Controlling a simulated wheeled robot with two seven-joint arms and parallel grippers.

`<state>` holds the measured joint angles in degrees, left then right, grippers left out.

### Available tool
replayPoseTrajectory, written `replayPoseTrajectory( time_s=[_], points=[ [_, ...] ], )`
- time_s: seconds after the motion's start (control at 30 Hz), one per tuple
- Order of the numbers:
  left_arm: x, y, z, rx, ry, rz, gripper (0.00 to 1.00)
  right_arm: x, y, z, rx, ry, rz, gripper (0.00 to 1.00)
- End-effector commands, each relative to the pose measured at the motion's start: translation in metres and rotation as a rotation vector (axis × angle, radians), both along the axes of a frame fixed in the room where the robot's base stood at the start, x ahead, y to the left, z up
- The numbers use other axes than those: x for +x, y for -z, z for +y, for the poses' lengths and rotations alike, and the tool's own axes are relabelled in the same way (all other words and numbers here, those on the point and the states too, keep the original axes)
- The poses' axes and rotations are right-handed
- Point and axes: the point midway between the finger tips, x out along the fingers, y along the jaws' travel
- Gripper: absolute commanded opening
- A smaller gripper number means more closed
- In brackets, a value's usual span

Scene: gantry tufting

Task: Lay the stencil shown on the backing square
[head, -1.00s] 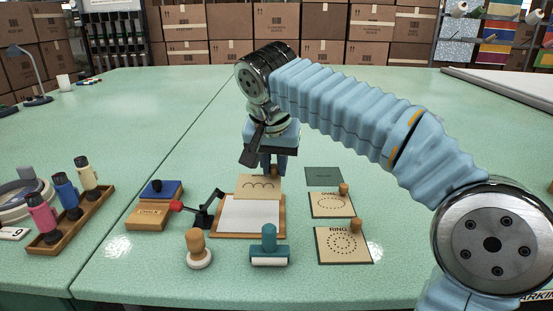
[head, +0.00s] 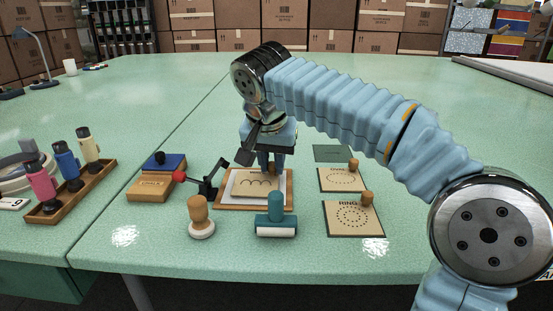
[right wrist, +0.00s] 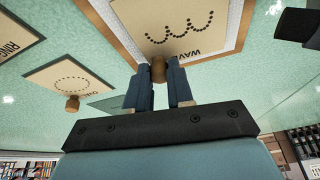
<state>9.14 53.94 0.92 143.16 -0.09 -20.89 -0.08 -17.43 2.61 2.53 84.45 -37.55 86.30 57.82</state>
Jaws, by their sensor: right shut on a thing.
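My right gripper (head: 271,166) is shut on the wooden knob (right wrist: 158,70) of the wave stencil, a beige card (head: 258,183) with a dotted wavy line and the word WAVE. The stencil is over the white backing square (head: 235,190), which lies in a wooden frame (head: 250,204). In the right wrist view the stencil (right wrist: 170,28) shows white backing (right wrist: 222,42) beside it. It looks flat and close to the square; I cannot tell whether it touches. The fingers (right wrist: 160,88) hide part of its near edge. My left gripper is not in view.
An oval stencil (head: 333,184) and a ring stencil (head: 343,224) lie to the right, by a dark green mat (head: 333,153). A red-knobbed clamp (head: 204,187) stands left of the frame.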

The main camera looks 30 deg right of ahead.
Motion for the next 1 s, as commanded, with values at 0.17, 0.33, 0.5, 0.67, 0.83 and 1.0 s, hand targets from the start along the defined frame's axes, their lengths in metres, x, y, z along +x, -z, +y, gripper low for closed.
replayPoseTrajectory(
  time_s=[0.17,0.33,0.5,0.67,0.83,1.0],
  points=[
    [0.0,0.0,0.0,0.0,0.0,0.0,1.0,0.0,0.0,0.001,0.0,-0.001,0.0,0.0],
    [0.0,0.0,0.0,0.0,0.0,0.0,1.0,0.0,0.0,0.001,0.0,-0.001,0.0,0.37],
    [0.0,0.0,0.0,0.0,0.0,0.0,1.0,0.0,0.0,0.001,0.0,-0.001,0.0,0.52],
    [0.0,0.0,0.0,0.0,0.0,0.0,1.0,0.0,0.0,0.001,0.0,-0.001,0.0,0.52],
    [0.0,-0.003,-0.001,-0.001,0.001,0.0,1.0,-0.003,-0.011,0.003,0.0,-0.001,-0.001,0.52],
    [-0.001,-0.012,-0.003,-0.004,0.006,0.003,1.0,-0.013,-0.045,0.012,0.001,-0.002,-0.004,0.52]
  ],
)
